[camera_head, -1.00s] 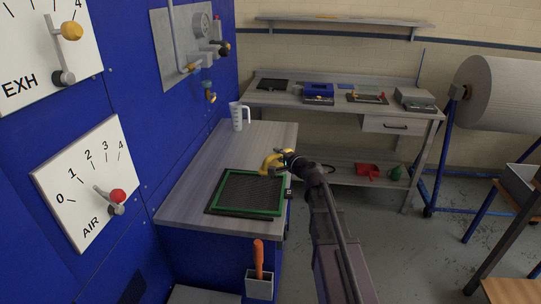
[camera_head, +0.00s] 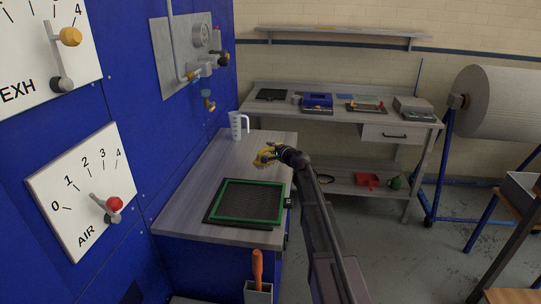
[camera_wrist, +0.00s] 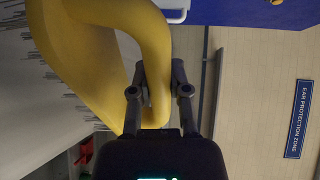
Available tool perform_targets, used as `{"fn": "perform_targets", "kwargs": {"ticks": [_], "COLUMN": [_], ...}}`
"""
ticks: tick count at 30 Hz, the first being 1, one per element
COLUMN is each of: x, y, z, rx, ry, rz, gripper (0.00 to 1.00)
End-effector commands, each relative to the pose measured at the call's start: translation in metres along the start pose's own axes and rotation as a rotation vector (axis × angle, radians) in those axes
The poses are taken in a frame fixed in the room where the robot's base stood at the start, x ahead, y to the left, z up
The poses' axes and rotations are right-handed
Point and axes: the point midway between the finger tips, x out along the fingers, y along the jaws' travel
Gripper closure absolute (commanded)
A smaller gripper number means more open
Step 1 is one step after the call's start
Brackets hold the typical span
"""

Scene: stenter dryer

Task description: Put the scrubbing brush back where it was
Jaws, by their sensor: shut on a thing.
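The scrubbing brush is yellow with a looped handle. In the head view the brush (camera_head: 264,157) is small, above the far right part of the grey counter (camera_head: 205,165). In the wrist view the brush (camera_wrist: 100,50) fills the upper left, with dark bristle tips along its left side. My gripper (camera_wrist: 160,92) is shut on the handle, which passes between its two fingers. In the head view my gripper (camera_head: 277,154) is beyond the green-framed mesh screen (camera_head: 222,215). The brush appears clear of the counter.
A clear measuring jug (camera_head: 236,127) stands at the counter's far left. An orange-handled tool (camera_head: 257,268) sits in a holder on the counter's front. A workbench (camera_head: 355,120) with several items stands behind, with a red scoop (camera_head: 367,180) on its lower shelf.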

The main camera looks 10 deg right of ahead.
Motion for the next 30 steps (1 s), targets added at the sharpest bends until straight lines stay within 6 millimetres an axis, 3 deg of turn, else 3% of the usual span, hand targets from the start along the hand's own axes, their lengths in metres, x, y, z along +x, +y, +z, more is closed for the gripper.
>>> {"fn": "perform_targets", "kwargs": {"ticks": [10,16,24,30], "x": [0.001,0.016,0.015,0.016], "y": [0.000,0.000,0.026,0.035], "z": [0.000,-0.008,-0.007,-0.007], "rx": [0.000,0.000,0.000,0.000], "ry": [0.000,0.000,0.001,0.001], "rz": [0.000,0.000,0.000,0.000], "gripper": [1.00,1.00,1.00,1.00]}}
